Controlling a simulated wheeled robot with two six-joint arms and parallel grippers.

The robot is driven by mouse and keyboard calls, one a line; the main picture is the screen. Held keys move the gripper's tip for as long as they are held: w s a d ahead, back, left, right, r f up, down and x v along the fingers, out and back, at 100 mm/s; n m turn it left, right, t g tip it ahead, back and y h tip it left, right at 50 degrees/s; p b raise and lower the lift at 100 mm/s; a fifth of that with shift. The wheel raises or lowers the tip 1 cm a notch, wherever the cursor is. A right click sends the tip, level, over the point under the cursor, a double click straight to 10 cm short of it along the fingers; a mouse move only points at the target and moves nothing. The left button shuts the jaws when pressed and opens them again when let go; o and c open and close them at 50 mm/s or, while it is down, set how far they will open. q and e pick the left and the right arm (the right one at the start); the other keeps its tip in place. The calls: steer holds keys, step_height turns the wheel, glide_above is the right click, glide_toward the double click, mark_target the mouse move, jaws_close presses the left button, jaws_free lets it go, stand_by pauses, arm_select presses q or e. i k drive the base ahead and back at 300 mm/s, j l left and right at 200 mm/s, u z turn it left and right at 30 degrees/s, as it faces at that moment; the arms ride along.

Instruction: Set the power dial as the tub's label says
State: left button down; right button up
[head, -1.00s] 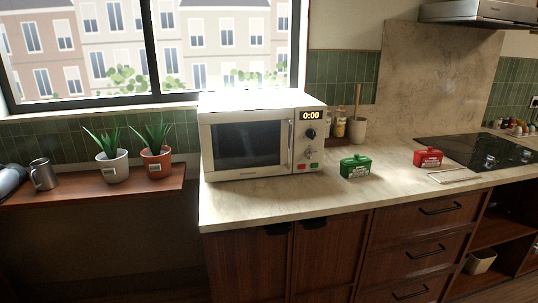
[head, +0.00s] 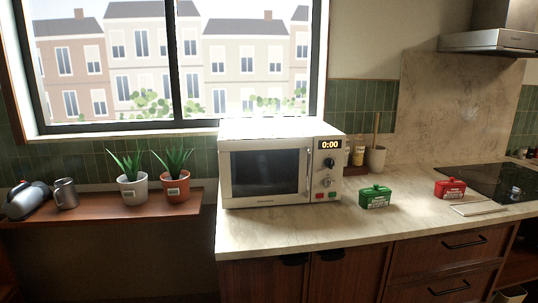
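A white microwave (head: 280,164) stands on the counter, its door shut and its display (head: 329,145) reading 0:00. Its right panel has a dark upper dial (head: 329,163) and a lighter lower dial (head: 327,182); I cannot read their markings. Below them are a red and a green button. A green tub (head: 375,196) with a white label stands to the right of the microwave. A red tub (head: 450,188) with a white label stands farther right. Both labels are too small to read. Neither of my grippers is in view.
A white board or cloth (head: 478,208) lies in front of the red tub, with a black hob (head: 490,182) behind. A utensil pot (head: 376,158) and bottles stand behind. Potted plants (head: 133,190) and a metal jug (head: 65,194) stand on the left shelf. The front counter is clear.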

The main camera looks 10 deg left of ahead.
mark_target(328, 182)
steer(key=i+l+u, duration=0.1)
steer(key=l, duration=0.3)
steer(key=i+l, duration=0.15)
steer(key=l, duration=0.25)
steer(key=i+l+u, duration=0.15)
steer(key=l, duration=0.25)
